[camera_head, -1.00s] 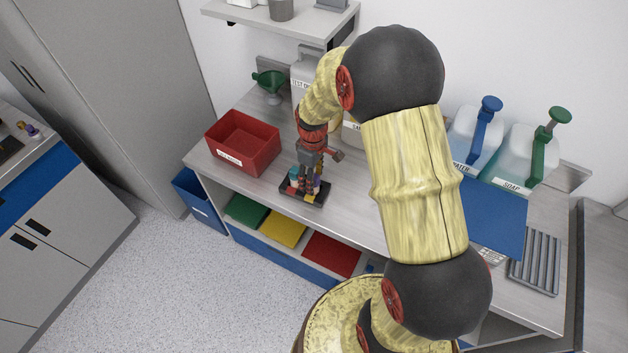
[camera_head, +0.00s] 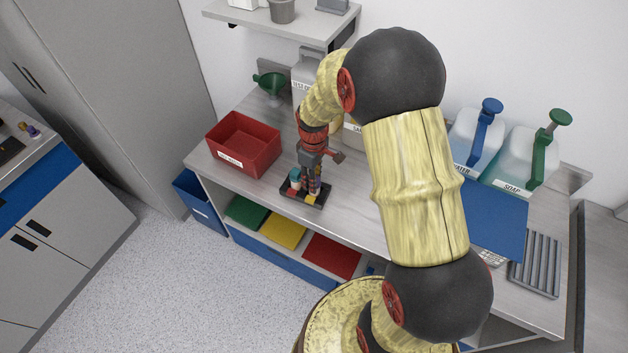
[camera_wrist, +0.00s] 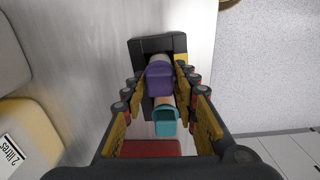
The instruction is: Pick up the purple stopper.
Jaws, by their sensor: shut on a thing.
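The purple stopper (camera_wrist: 159,78) sits between my fingertips in the wrist view, at the rack. My gripper (camera_wrist: 160,74) is shut on it, with a yellow-padded finger on either side; the gripper (camera_head: 311,190) also shows over the rack in the head view. In the head view the fingers hide most of the stopper. The small black rack (camera_head: 318,203) stands on the bench; its dark end (camera_wrist: 150,46) shows in the wrist view. A teal-topped item (camera_wrist: 166,122) is beside the purple stopper, and it also shows left of my fingers (camera_head: 295,175).
A red bin (camera_head: 245,143) stands left of the rack. Jugs with blue (camera_head: 480,130) and green (camera_head: 540,150) pumps stand at right. Bare bench lies right of the rack.

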